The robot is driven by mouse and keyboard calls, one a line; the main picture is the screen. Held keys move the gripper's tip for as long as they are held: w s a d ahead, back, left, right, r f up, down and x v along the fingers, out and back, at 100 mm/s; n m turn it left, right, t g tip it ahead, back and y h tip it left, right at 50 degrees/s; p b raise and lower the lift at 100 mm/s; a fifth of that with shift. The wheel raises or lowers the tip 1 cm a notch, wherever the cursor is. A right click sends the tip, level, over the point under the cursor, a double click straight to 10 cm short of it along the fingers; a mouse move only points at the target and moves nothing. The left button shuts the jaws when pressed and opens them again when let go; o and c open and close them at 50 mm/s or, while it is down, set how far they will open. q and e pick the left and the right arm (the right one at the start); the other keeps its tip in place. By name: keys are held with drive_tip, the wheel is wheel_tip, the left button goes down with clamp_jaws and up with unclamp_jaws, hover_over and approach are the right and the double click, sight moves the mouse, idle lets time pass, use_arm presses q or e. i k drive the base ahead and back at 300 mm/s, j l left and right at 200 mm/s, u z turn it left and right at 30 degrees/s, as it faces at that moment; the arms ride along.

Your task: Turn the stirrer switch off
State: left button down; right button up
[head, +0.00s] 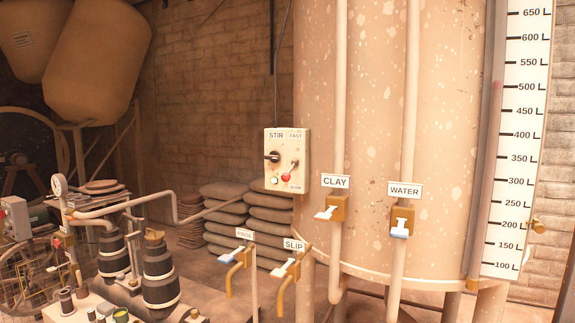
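The stirrer switch box (300,145) is a pale panel marked STIR, mounted beside the left edge of the big speckled tank (455,130). A black switch handle (272,157) sits on its left side, seeming to point left. A red-knobbed lever (287,176) sits on its right side, between the words FAST and what looks like SLOW, with the knob hanging low. A small pale round lamp or button (275,180) is at the lower left; I cannot tell whether it is lit. Neither of my grippers is in view.
CLAY (330,213) and WATER (400,229) valves stand on pipes right of the box. The SLIP valve (287,268) and another valve (233,255) are lower down. Pump cylinders (160,275) stand at lower left. Stacked sacks (222,215) lie behind. Air before the box looks clear.

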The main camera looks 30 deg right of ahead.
sight(274, 156)
drive_tip(key=z, duration=1.6)
drive_tip(key=i+j, duration=1.15)
drive_tip(key=i, duration=0.1)
